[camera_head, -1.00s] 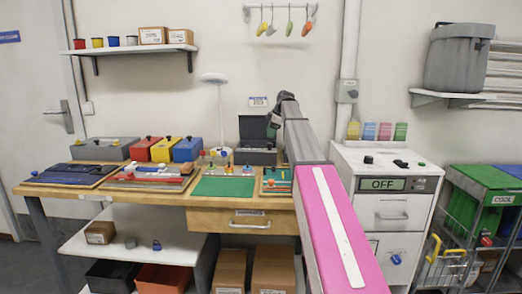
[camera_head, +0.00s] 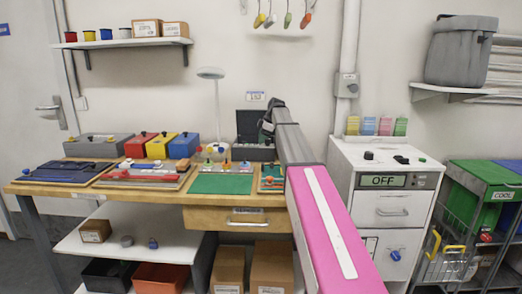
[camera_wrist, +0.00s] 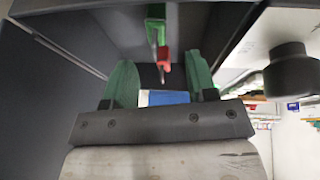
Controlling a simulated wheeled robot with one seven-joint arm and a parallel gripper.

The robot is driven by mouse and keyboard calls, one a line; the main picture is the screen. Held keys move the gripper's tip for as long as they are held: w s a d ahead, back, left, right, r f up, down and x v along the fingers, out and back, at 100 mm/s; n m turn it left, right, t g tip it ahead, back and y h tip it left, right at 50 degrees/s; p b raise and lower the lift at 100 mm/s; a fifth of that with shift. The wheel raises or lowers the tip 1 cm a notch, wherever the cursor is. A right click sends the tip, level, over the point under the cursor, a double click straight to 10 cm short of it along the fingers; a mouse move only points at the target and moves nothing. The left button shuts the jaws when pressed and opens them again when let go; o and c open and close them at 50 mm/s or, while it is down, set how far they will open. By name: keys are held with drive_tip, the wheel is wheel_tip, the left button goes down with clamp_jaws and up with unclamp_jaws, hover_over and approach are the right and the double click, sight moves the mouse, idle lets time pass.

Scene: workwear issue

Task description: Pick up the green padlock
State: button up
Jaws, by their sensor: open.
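In the wrist view, the two green fingers of my gripper (camera_wrist: 160,75) stand apart with nothing held between them. Just beyond the fingertips, a small green piece (camera_wrist: 156,22) with a grey stem and a red part (camera_wrist: 163,60) shows at the top centre. I cannot tell whether this is the green padlock. In the head view, the end of my arm is at the right side of an open dark grey box (camera_head: 250,122) at the back of the workbench. My fingertips are hidden there, and no green padlock can be made out.
The workbench (camera_head: 215,201) carries a green mat (camera_head: 221,184), several trays, and red (camera_head: 141,146), yellow (camera_head: 160,148) and blue (camera_head: 184,147) boxes. A white cabinet (camera_head: 400,235) stands to the right. Dark walls surround the fingers closely in the wrist view.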

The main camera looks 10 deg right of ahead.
drive_tip(key=x, duration=0.3)
drive_tip(key=shift+f, duration=0.2)
clamp_jaws()
drive_tip(key=shift+r, duration=0.1)
